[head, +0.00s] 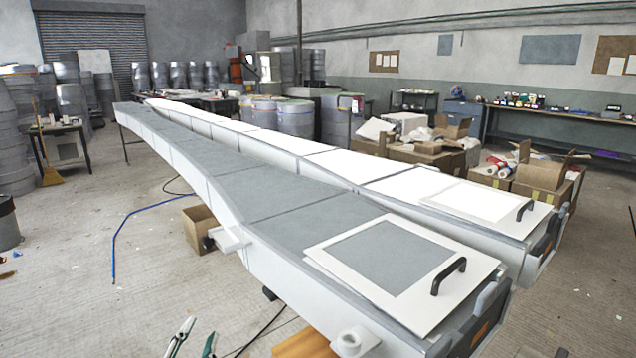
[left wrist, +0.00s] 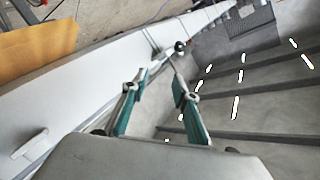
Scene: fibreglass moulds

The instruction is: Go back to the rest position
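My left gripper (head: 195,341) shows at the bottom edge of the head view, left of the near grey mould (head: 290,220). In the left wrist view its two green-padded fingers (left wrist: 161,80) stand apart with nothing between them. A long white flange and a grey stepped surface show beyond the fingers there. My right gripper cannot be made out in the head view.
A second, white-topped mould (head: 400,188) lies alongside the grey one. A cardboard box (head: 200,230) stands on the floor by the near mould. A blue hose (head: 115,240) and a black cable lie on the floor. The left floor is mostly clear.

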